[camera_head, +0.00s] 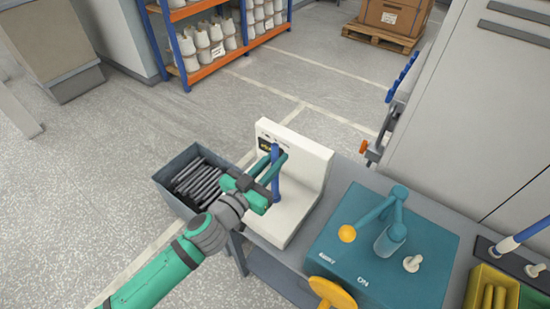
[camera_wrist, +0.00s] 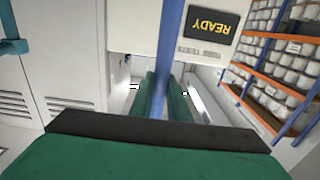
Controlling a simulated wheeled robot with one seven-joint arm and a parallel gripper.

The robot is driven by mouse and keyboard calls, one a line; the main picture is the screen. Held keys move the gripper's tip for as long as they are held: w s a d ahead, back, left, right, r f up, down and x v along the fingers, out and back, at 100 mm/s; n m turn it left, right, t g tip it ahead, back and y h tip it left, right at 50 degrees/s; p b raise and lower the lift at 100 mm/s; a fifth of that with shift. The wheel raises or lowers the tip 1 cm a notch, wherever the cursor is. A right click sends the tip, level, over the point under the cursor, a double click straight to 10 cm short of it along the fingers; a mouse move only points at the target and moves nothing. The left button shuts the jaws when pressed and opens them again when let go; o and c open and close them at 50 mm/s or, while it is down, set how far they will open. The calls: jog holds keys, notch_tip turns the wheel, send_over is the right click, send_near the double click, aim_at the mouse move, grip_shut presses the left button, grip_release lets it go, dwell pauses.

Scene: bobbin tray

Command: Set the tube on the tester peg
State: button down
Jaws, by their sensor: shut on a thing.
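The blue tube (camera_head: 275,188) stands roughly upright in front of the tester's back wall. My gripper (camera_head: 274,156) is shut on it near its upper part. In the wrist view the tube (camera_wrist: 169,40) runs between my green fingers (camera_wrist: 165,98). The white tester (camera_head: 305,158) is L-shaped, and its dark screen (camera_wrist: 212,24) reads READY, upside down in the wrist view. The tube's lower end is close above or at the tester's base. The peg is not visible, and I cannot tell whether the tube is around it.
A grey bin (camera_head: 163,176) of dark tubes stands left of the tester. A teal machine (camera_head: 340,255) with a yellow ball and a jointed arm is at right on the grey bench (camera_head: 440,205). A yellow tray (camera_head: 510,303) is at far right. Shelves (camera_head: 200,68) stand behind.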

jog(key=shift+f, duration=0.15)
jog(key=c, duration=2)
grip_release()
jog(key=shift+v, duration=5.55)
